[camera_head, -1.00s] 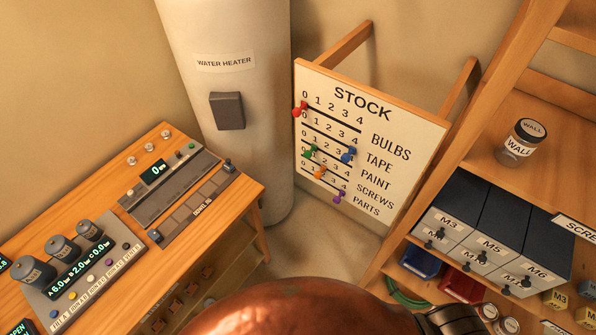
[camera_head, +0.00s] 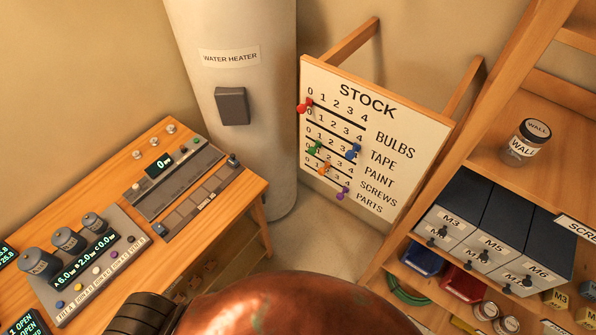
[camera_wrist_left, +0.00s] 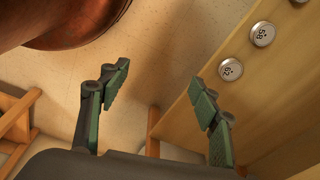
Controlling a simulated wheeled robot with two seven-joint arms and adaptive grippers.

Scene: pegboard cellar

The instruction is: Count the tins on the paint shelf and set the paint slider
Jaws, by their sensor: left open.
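The white STOCK board (camera_head: 424,110) hangs tilted beside the water heater, with rows BULBS, TAPE, PAINT, SCREWS and PARTS marked 0 to 4. The green knob (camera_head: 314,149) sits near the left end of the third line, apparently the PAINT row. A jar or tin labelled WALL (camera_head: 522,143) stands on the right rack's upper shelf (camera_head: 482,150). The rack is cut off by the frame, so I cannot tell what else stands there. My left gripper (camera_wrist_left: 162,80) is open and empty in the left wrist view. No gripper fingers show in the head view.
Other knobs are red (camera_head: 304,105), blue (camera_head: 353,151), orange (camera_head: 324,170) and purple (camera_head: 342,194). A control bench (camera_head: 190,236) stands left. Round numbered lids (camera_wrist_left: 231,70) show near wood in the wrist view.

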